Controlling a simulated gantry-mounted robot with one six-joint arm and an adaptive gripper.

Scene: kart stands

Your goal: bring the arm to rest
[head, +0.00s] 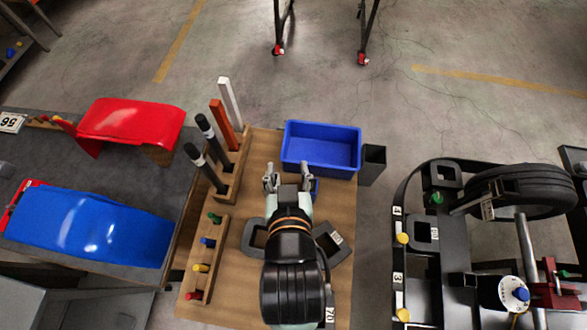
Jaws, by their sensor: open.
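My gripper (287,177) is over the wooden table (262,145), near its far end. Its two fingers are spread apart, and nothing shows between them. The fingertips are just left of and short of the blue bin (321,148). My arm reaches in from the bottom of the picture and hides the middle of the table. A small blue thing shows partly behind the gripper's right side; I cannot tell what it is.
A wooden rack (238,165) with upright bars and a peg strip (201,283) stand at left. Dark plates (333,242) flank my arm. A black box (372,164) stands beside the bin. The kart frame (402,190) with a tyre (522,190) is right; red (130,120) and blue (85,228) panels left.

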